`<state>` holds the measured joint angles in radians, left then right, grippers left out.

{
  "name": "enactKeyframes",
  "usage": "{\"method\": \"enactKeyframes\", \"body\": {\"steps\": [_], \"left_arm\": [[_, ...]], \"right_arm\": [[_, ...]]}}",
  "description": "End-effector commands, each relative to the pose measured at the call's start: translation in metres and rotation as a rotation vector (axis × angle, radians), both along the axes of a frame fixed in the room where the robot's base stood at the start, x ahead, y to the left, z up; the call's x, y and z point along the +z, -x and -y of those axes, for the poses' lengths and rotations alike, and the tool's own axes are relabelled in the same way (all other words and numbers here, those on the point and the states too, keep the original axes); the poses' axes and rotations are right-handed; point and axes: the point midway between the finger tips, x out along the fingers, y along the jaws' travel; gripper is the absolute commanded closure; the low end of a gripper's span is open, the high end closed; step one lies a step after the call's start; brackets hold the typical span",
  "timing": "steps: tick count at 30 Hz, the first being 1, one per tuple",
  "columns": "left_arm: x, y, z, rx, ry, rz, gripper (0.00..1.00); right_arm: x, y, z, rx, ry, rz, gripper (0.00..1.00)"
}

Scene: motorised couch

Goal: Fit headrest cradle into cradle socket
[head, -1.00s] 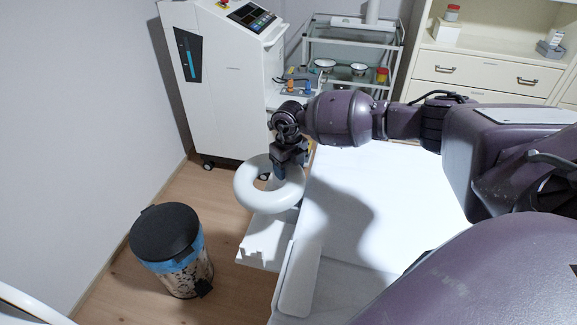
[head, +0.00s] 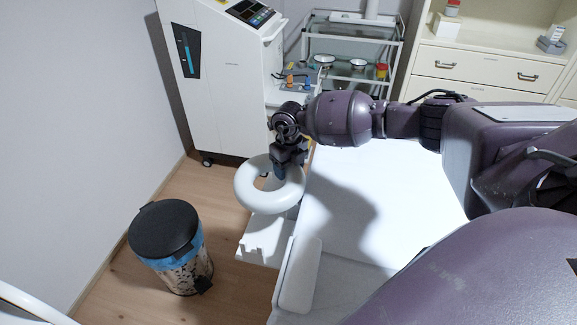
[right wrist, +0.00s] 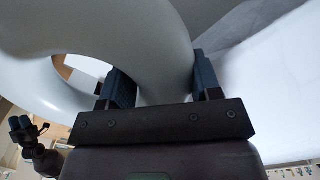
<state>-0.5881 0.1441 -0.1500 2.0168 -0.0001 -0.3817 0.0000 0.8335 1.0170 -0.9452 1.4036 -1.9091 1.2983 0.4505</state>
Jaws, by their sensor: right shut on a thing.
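The headrest cradle is a pale grey-white ring (head: 250,198), held roughly flat at the couch's end in the head view. My right gripper (head: 283,169) is shut on the ring's far right side; in the right wrist view its two dark fingers (right wrist: 157,88) straddle the tube of the ring (right wrist: 165,50). The white bracket (head: 262,243) at the couch end, with notches along its near edge, looks like the cradle socket. The ring overlaps its far part, so I cannot tell whether they touch. My left gripper (right wrist: 21,126) seems to show small in the right wrist view, its opening unclear.
The white couch top (head: 335,185) lies right of the ring, with a pale side pad (head: 298,275) nearer. A black-lidded bin (head: 170,245) stands on the floor at left. A white machine (head: 215,85) and a glass-shelved trolley (head: 350,50) stand behind.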

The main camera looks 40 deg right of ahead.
Motion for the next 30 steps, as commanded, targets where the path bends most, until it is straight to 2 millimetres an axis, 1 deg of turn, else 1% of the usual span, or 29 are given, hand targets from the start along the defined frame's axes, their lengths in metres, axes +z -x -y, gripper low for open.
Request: {"method": "enactKeyframes", "body": {"steps": [10,11,16,17,30], "left_arm": [[-0.0036,0.0015,0.0000,0.000,0.000,-0.005,0.57],[-0.0036,0.0015,0.0000,0.000,0.000,-0.005,0.57],[-0.0032,0.0013,0.0000,0.000,0.000,-0.005,0.57],[-0.0032,0.0013,0.0000,0.000,0.000,-0.005,0.57],[-0.0015,0.0004,0.0002,0.000,0.000,-0.004,0.57]], "right_arm": [[-0.0057,-0.0005,-0.0002,0.000,-0.001,0.001,0.80],[-0.0057,-0.0005,-0.0002,0.000,-0.001,0.002,0.41],[-0.0052,-0.0004,-0.0001,0.000,-0.001,0.002,0.14],[-0.0053,-0.0004,-0.0001,0.000,-0.001,0.001,0.12],[-0.0063,0.0002,0.0000,0.000,0.000,-0.001,0.12]]}}
